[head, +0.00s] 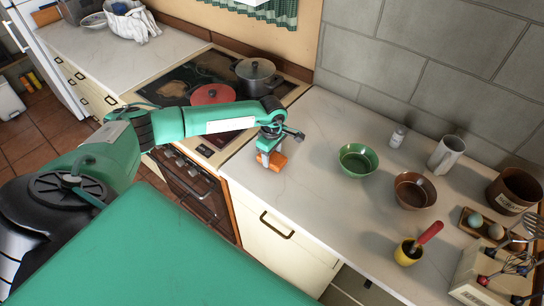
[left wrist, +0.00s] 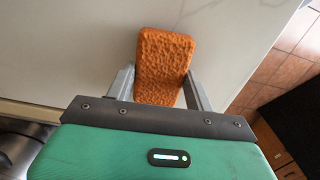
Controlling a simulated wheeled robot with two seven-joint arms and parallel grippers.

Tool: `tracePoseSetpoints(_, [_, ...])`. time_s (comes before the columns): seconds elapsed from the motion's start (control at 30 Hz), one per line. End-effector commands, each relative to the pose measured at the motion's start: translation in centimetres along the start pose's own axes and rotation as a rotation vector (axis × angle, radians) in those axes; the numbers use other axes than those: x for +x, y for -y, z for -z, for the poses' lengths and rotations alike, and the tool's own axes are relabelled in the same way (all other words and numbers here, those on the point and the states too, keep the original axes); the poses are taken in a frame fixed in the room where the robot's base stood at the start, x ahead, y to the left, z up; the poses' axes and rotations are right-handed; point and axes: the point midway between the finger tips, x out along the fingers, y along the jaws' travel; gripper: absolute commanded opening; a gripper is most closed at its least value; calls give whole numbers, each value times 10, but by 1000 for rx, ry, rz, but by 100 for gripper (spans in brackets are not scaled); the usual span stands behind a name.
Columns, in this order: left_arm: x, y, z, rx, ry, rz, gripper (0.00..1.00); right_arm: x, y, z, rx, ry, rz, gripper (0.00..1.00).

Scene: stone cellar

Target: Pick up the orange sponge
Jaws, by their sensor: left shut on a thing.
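The orange sponge (head: 277,161) is at the left end of the pale worktop, near the stove, in the head view. My left gripper (head: 265,158) is over it with its fingers pointing down. In the left wrist view the sponge (left wrist: 164,65) lies between the two fingers of my left gripper (left wrist: 160,88), one finger against each side. The gripper is shut on it. I cannot tell whether the sponge touches the worktop or is just above it. My right gripper is in neither view.
A green bowl (head: 358,160) and a brown bowl (head: 414,190) stand to the right on the worktop (head: 300,215). Pans are on the stove at left.

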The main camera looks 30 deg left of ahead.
Motion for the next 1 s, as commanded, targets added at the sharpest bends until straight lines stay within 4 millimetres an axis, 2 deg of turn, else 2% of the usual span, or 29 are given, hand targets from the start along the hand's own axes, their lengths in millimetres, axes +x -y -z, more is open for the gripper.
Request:
tracePoseSetpoints(0.17, [-18, -1, 1, 1, 0, -4, 32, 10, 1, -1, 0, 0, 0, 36])
tracePoseSetpoints(0.27, [-40, -1, 1, 1, -1, -6, 32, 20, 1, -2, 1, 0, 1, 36])
tracePoseSetpoints(0.5, [-111, -1, 1, 2, -1, -8, 32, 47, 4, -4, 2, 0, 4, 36])
tracePoseSetpoints(0.7, [-161, -1, 0, 1, -1, -5, 32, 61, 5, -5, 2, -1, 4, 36])
tracePoseSetpoints(0.83, [-182, -1, 0, 0, 0, -4, 32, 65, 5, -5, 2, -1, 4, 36])
tracePoseSetpoints(1.0, [-195, 0, 0, 1, 0, -1, 32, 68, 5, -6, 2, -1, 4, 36])
